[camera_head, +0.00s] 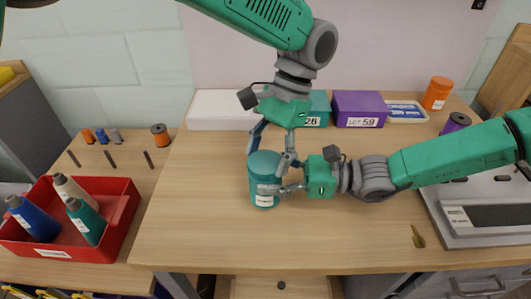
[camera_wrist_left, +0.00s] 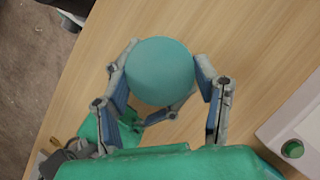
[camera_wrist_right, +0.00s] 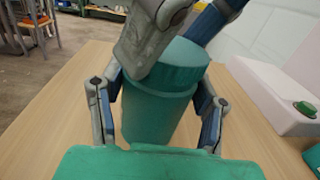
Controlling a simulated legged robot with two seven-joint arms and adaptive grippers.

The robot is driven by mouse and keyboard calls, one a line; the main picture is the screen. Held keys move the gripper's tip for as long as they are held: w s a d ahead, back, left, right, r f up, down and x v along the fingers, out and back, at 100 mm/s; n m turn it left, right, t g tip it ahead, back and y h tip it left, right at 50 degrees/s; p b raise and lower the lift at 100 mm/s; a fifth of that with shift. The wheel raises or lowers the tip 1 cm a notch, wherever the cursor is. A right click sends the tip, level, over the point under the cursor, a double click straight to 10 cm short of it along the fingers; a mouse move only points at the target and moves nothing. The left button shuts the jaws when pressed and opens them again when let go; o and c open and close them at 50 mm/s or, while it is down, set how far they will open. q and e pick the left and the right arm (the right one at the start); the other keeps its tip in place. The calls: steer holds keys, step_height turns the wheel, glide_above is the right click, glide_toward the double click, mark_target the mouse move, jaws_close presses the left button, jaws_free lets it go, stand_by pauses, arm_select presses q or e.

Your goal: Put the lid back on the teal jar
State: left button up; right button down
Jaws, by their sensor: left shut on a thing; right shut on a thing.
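The teal jar (camera_head: 264,193) stands upright on the wooden table, with a white label on its front. Its teal round lid (camera_wrist_left: 160,71) is at the jar's mouth. In the right wrist view the lid (camera_wrist_right: 180,66) sits over the jar body (camera_wrist_right: 153,113), with no clear gap; whether it is fully seated I cannot tell. My left gripper (camera_head: 271,152) reaches down from above and is shut on the lid, fingers on opposite sides. My right gripper (camera_head: 276,188) comes in from the right and is shut around the jar body. Fingers hide part of the lid's edge.
A red bin (camera_head: 118,206) with thread cones stands at the left. A white box (camera_head: 213,108), a purple box (camera_head: 359,105) and an orange jar (camera_head: 437,93) line the back. A grey device (camera_head: 488,240) is at the right.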

arm_select(q)
steer(key=shift+w+d+m+t, duration=0.15)
steer(key=shift+m+t, duration=0.25)
steer(key=shift+m, duration=0.7)
steer(key=o, duration=0.9)
steer(key=shift+o, duration=0.3)
steer(key=shift+r, duration=0.1)
steer(key=shift+r, duration=2.2)
